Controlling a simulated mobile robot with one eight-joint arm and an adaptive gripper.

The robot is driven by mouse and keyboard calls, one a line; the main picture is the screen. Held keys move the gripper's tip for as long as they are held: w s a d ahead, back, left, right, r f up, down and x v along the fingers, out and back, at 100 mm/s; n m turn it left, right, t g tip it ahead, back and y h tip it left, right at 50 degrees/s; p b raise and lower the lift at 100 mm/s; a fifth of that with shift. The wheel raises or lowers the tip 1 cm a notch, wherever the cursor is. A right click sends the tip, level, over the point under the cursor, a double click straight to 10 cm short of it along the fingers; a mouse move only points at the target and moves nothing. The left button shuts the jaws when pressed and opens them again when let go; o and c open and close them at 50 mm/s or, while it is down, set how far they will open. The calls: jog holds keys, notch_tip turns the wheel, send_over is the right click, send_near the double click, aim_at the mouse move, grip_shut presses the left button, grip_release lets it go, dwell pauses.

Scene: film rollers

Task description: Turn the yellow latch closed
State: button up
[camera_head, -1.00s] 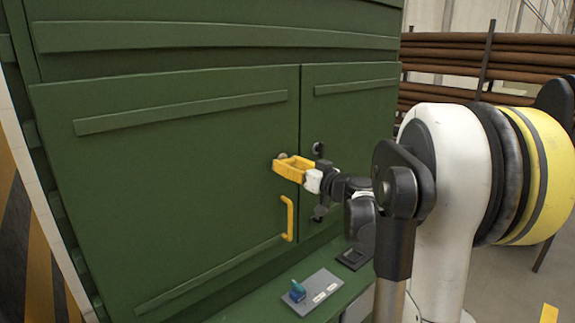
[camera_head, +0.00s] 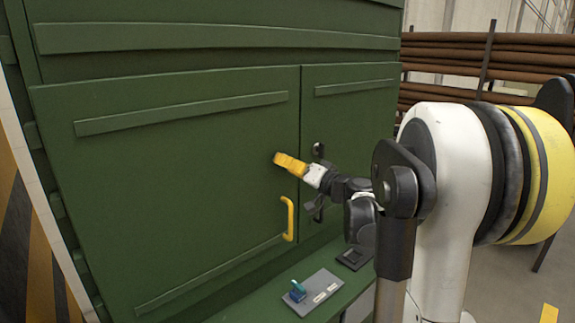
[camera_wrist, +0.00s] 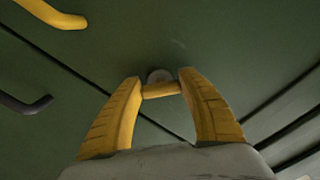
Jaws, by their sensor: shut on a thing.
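The yellow latch (camera_wrist: 161,91) shows in the wrist view as a short bar at a round grey pivot (camera_wrist: 158,75) on the green cabinet door. My gripper (camera_wrist: 160,88) has a yellow finger on each side of the latch, with the fingertips against its ends. In the head view my gripper (camera_head: 290,163) is at the left door near the seam, and it hides the latch there. I cannot tell from these views how far the latch is turned.
A yellow door handle (camera_head: 289,218) is just below my gripper; it is also in the wrist view (camera_wrist: 50,14). A black handle (camera_wrist: 25,103) is on the other door. A grey panel with a blue-green switch (camera_head: 298,291) lies on the ledge below. Brown rollers (camera_head: 440,60) are stacked behind right.

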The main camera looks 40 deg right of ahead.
jog(key=m, duration=0.4)
jog(key=shift+a+r+m, duration=0.1)
jog(key=shift+m, duration=0.2)
jog(key=shift+r+m, duration=0.1)
jog(key=shift+m, duration=2.2)
jog(key=o, duration=1.2)
jog(key=shift+s, duration=0.15)
jog(key=s, duration=0.7)
jog(key=s+d, duration=0.1)
jog(key=s, duration=0.3)
jog(key=shift+s, duration=0.35)
